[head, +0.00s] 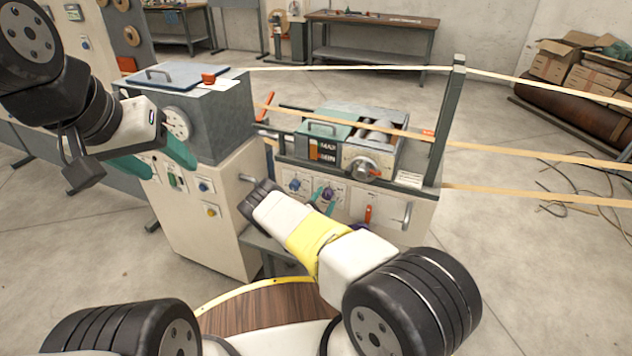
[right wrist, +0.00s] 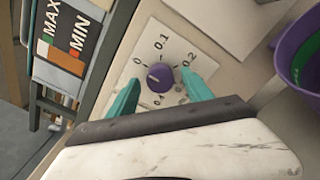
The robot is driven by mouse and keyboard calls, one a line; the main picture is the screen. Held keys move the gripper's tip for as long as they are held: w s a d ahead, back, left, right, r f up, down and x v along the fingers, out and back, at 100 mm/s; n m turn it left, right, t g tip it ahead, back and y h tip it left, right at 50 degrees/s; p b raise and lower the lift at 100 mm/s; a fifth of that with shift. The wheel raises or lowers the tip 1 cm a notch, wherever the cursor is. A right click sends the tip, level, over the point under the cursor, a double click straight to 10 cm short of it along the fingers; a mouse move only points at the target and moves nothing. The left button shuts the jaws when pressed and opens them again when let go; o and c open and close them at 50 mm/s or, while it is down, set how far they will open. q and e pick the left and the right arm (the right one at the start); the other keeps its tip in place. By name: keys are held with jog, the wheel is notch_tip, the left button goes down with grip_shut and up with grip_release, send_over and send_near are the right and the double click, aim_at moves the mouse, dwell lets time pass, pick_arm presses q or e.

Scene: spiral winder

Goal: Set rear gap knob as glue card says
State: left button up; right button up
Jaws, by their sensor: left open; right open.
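A purple knob (right wrist: 160,77) sits on a white dial plate marked 0, 0.1 and 0.2 in the right wrist view; a lower mark is partly hidden. Its pale pointer mark is too small to read surely. My right gripper (right wrist: 162,93) is open, its teal fingers on either side of the knob, contact unclear. In the head view the purple knob (head: 328,193) is on the machine's front panel beside the right gripper (head: 321,199). My left gripper (head: 165,168) is open in front of the left cabinet. I cannot tell which paper is the glue card; no writing on one is readable.
A blue knob (head: 294,185), a red handle (head: 368,214) and a grey crank knob (head: 366,167) are near the right gripper. A MAX/MIN gauge (head: 325,150) stands above. Tan strips (head: 345,126) cross the machine. A purple, green-lined object (right wrist: 303,62) is close at right.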

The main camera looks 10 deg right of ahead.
jog(key=shift+w+d, duration=0.3)
jog(key=shift+w, duration=0.2)
jog(key=shift+c, duration=0.2)
grip_shut()
